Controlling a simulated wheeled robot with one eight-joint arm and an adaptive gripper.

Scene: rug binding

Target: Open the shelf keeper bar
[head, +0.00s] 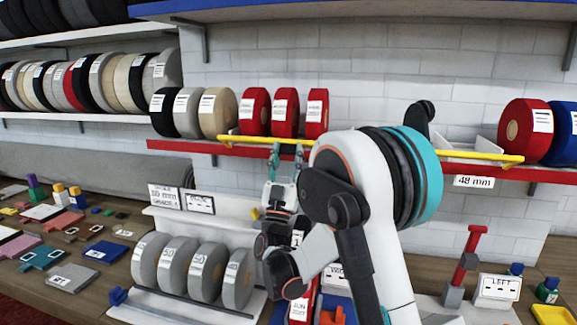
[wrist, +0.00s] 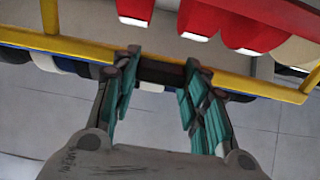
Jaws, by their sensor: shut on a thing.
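The keeper bar (head: 470,155) is a long yellow bar along the front of the red-edged shelf (head: 180,147). In the wrist view the yellow bar (wrist: 65,48) crosses the upper part, with a dark grip section (wrist: 165,72) in it. My gripper (head: 287,150) reaches up to the bar from below. In the wrist view my gripper (wrist: 160,68) has its teal fingers on both ends of the dark section, shut on it. My arm hides the bar's middle stretch in the head view.
Red rolls (head: 284,110) stand on the shelf behind the bar, with more red and blue rolls (head: 526,130) at the right. A white rack of grey rolls (head: 205,272) sits on the cluttered bench below. A blue-edged shelf (head: 350,14) runs above.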

